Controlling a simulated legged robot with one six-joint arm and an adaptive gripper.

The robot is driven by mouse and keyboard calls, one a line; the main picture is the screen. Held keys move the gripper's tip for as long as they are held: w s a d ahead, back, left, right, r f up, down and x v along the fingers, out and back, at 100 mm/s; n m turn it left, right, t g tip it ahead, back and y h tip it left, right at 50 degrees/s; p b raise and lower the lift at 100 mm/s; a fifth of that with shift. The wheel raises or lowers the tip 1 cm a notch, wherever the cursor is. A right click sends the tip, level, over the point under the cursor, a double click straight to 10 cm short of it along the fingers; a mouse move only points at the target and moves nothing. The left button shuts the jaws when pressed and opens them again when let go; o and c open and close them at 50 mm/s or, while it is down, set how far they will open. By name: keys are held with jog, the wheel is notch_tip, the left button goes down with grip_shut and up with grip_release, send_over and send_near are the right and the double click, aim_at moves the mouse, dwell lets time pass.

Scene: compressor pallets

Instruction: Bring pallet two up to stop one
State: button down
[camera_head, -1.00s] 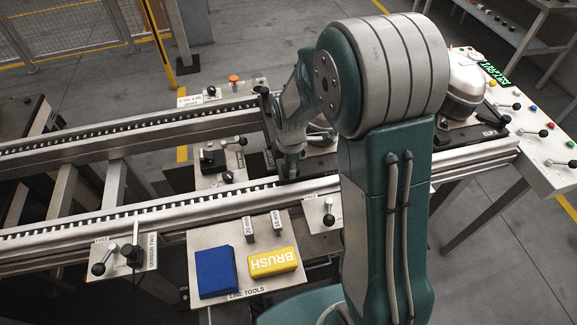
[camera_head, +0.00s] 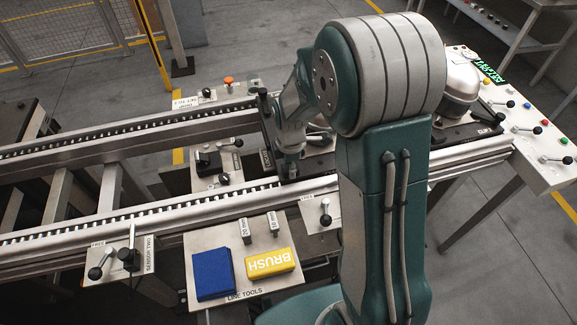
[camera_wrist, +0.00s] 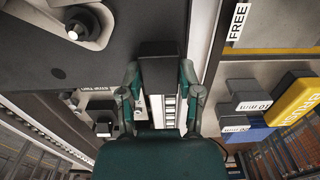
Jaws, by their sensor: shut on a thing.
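My gripper (camera_head: 289,172) reaches down between the two rails of the line, left of my arm's shoulder. In the wrist view its two green fingers (camera_wrist: 160,88) close from both sides on a dark block (camera_wrist: 160,66). The block stands at the edge of a dark pallet plate (camera_wrist: 95,40), which carries a round knob. I cannot read a number on this plate, and my arm hides most of it in the head view. A sign reading STOP TWO (camera_wrist: 97,90) shows below the plate. A silver compressor (camera_head: 461,78) stands on a dark pallet (camera_head: 470,133) farther right.
The roller rails (camera_head: 130,217) run left, bare of pallets there. A line tools plate (camera_head: 240,283) holds a blue block (camera_head: 213,272) and a yellow brush (camera_head: 270,262) in front. A lever panel (camera_head: 115,265) is at the lower left. A control panel (camera_head: 535,125) is at the right.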

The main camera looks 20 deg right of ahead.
jog(key=shift+w+d, duration=0.1)
jog(key=shift+d, duration=0.15)
jog(key=shift+c, duration=1)
grip_release()
notch_tip(320, 180, up, 11)
jog(key=s+r+m+t, duration=0.2)
jog(key=s+r+m, duration=0.4)
jog(key=s+m, duration=0.3)
jog(key=s+r+m+t, duration=0.3)
jog(key=s+r+m, duration=0.3)
jog(key=s+m, duration=0.3)
jog(key=shift+s+d+t, duration=0.3)
jog(key=shift+s+d, duration=0.15)
jog(key=shift+s, duration=0.45)
